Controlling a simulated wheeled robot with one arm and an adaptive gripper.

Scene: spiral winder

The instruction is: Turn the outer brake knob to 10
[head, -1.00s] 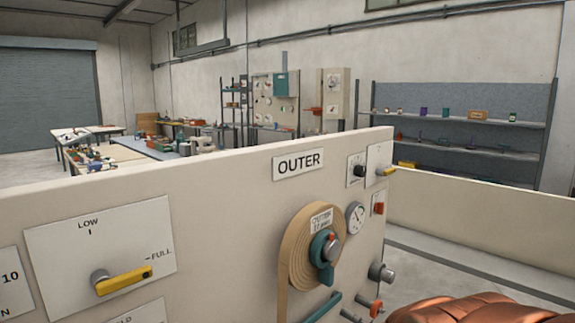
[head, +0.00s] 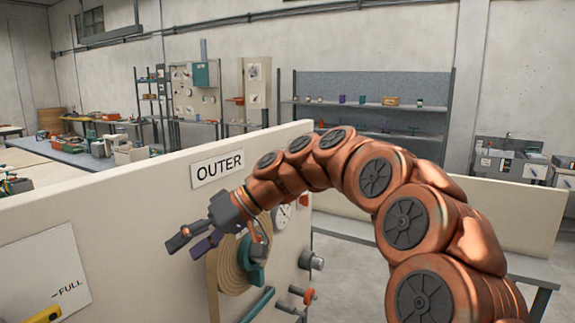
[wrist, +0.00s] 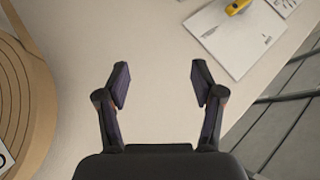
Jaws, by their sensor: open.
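No knob that I can read as the outer brake knob shows clearly now. The cream panel (head: 130,220) carries an OUTER sign (head: 217,168). My gripper (head: 190,243) is open and empty in front of the panel, below and left of the sign, beside the tan coil (head: 228,275). In the wrist view my gripper (wrist: 161,82) has its fingers apart over bare panel, with the coil (wrist: 22,110) at the left. My arm hides the panel area right of the sign, where a small black dial stood earlier.
A white plate marked FULL (head: 55,265) has a yellow lever (head: 40,314). A teal clamp (head: 252,272) crosses the coil. A gauge (head: 282,218), a red switch (head: 304,201), a grey knob (head: 313,262) and an orange knob (head: 308,297) sit close to my arm.

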